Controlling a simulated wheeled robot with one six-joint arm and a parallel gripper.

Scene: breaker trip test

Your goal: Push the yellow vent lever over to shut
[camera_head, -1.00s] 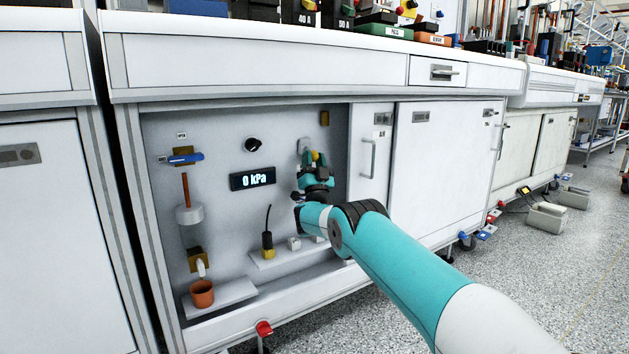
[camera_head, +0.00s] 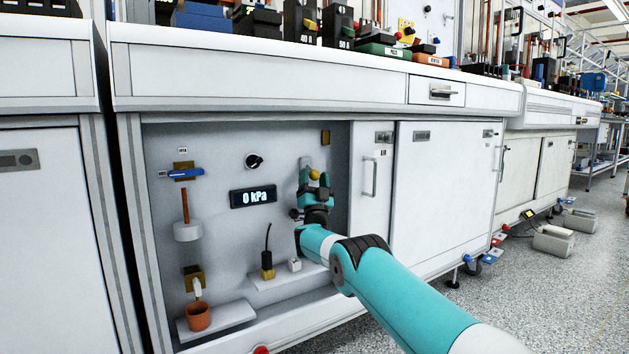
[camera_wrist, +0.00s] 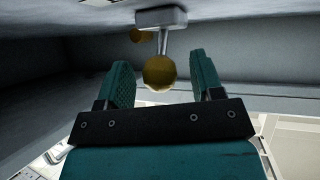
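The yellow vent lever shows as a yellow ball knob (camera_head: 314,175) on the right part of the recessed panel. In the wrist view, the yellow ball (camera_wrist: 159,72) sits on a grey metal stem hanging from a light grey block (camera_wrist: 161,18). My gripper (camera_head: 316,186) is open, its teal fingers pointing at the panel. In the wrist view, my gripper (camera_wrist: 163,82) has one finger on each side of the ball, with a gap visible on both sides. Whether the ball lies fully between the fingertips in depth is hard to tell.
A display (camera_head: 253,196) reads 0 kPa. A blue-handled valve (camera_head: 186,173) is at the panel's left, above an orange cup (camera_head: 198,316). A black-and-yellow plug-like part (camera_head: 267,264) stands on a small shelf below. The recess's right wall and cabinet door (camera_head: 371,180) are close to my gripper.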

